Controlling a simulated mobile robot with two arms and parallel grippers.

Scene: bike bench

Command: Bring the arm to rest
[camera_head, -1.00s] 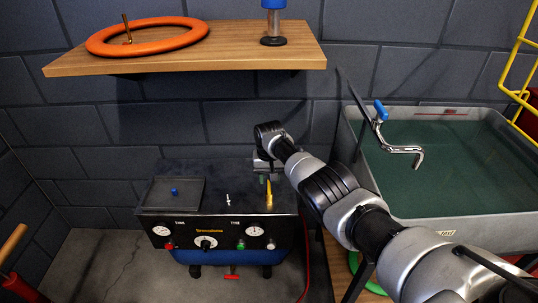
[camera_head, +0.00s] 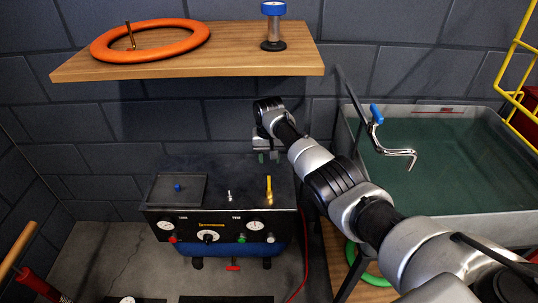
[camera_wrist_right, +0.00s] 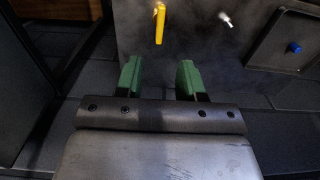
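My right arm comes in from the lower right in the head view. Its right gripper (camera_head: 268,157) is above the back right part of the compressor (camera_head: 225,178). In the right wrist view the two green fingers of the right gripper (camera_wrist_right: 159,78) stand apart with nothing between them. A yellow piece (camera_wrist_right: 160,23) on the compressor top lies beyond the fingertips, apart from them. My left gripper is in no view.
A wooden shelf (camera_head: 215,66) holds an orange ring (camera_head: 100,48) and a blue-topped pump (camera_head: 273,28). A water tank (camera_head: 465,150) with a crank handle (camera_head: 390,146) stands right. A red hose (camera_head: 306,262) hangs beside the compressor. Grey floor (camera_head: 105,255) lies front left.

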